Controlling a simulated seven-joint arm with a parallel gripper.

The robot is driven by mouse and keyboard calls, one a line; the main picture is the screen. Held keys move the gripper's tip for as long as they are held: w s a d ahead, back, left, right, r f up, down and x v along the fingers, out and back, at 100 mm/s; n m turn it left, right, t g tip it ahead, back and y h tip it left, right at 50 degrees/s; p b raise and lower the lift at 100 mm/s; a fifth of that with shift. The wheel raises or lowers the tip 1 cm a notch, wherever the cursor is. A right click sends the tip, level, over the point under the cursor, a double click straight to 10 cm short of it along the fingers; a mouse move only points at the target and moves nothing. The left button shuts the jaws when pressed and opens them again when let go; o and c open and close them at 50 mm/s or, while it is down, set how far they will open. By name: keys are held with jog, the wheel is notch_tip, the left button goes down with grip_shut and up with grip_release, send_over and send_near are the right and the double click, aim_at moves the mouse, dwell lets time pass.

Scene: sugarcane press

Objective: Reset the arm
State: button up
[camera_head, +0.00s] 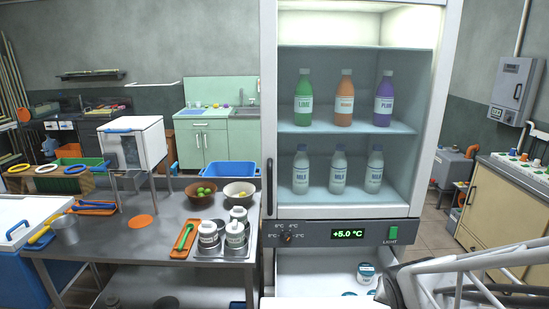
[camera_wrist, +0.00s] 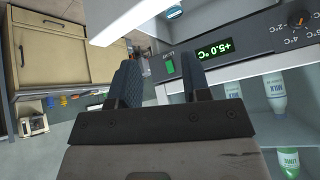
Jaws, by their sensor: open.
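My gripper (camera_wrist: 160,78) shows in the wrist view with its two dark ridged fingers apart and nothing held between them. The green light switch (camera_wrist: 170,65) of the fridge shows beyond the gap between the fingers; I cannot tell the exact distance. In the head view the same switch (camera_head: 393,232) is at the right of the control panel (camera_head: 345,234). Pale parts of my arm reach in at the lower right of the head view, and the fingers are not clear there.
The lit fridge holds bottles on two shelves (camera_head: 345,128). Below its panel, tubs (camera_head: 366,272) sit in a white lower compartment. A steel table (camera_head: 165,212) with bowls, canisters and trays stands left. A beige cabinet (camera_head: 500,205) stands right, with floor between it and the fridge.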

jog(key=s+a+r+n+g+y, duration=0.1)
jog(key=s+a+r+n+g, duration=0.1)
jog(key=s+a+r, duration=0.2)
jog(key=s+a+r+n+g, duration=0.2)
jog(key=s+a+r+n, duration=0.1)
jog(key=s+r, duration=0.5)
jog(key=shift+s+a+r+y, duration=0.35)
jog(key=shift+s+a, duration=0.4)
jog(key=shift+s, duration=0.25)
